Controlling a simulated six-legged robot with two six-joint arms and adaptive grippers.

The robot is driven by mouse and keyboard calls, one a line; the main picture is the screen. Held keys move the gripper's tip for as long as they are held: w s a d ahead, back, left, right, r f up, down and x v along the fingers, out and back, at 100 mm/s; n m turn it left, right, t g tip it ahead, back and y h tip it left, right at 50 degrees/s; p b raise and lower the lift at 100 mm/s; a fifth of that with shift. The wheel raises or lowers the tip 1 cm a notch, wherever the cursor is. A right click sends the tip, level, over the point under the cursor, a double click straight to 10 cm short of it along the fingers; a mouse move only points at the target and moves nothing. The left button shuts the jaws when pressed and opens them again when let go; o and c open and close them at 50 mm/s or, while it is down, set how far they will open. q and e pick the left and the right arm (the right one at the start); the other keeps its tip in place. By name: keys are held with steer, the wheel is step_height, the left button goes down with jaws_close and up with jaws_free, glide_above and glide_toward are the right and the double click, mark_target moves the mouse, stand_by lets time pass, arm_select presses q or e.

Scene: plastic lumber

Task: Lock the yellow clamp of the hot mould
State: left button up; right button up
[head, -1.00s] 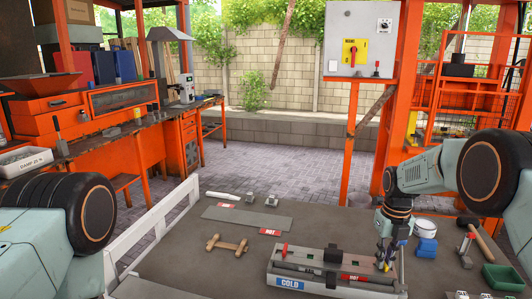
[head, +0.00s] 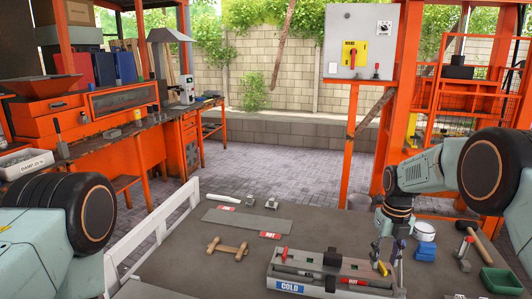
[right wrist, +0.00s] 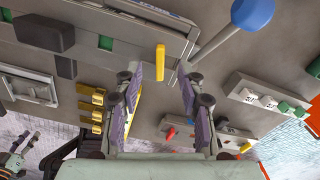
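The mould block (head: 275,268) lies at the front of the table, with a blue COLD label at left and a red HOT label at right. The yellow clamp handle (head: 382,268) tilts at its right end; it also shows in the right wrist view (right wrist: 160,64). My right gripper (head: 386,252) is over that end. In the right wrist view its fingers (right wrist: 158,80) are apart, one on each side of the yellow handle, with gaps visible. A jaw-like pale part at that view's lower left may be my left gripper (right wrist: 16,152); its state is unclear.
A red handle (head: 285,253) stands on the mould's left part. A blue object (head: 426,250), a white tub (head: 424,231), a mallet (head: 480,230) and a green tray (head: 503,279) lie to the right. A wooden handled piece (head: 227,248) and a grey plate (head: 247,219) lie left.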

steer(key=shift+r+p, duration=2.15)
steer(key=shift+r, duration=0.65)
steer(key=shift+s+f, duration=0.1)
steer(key=shift+f, duration=0.1)
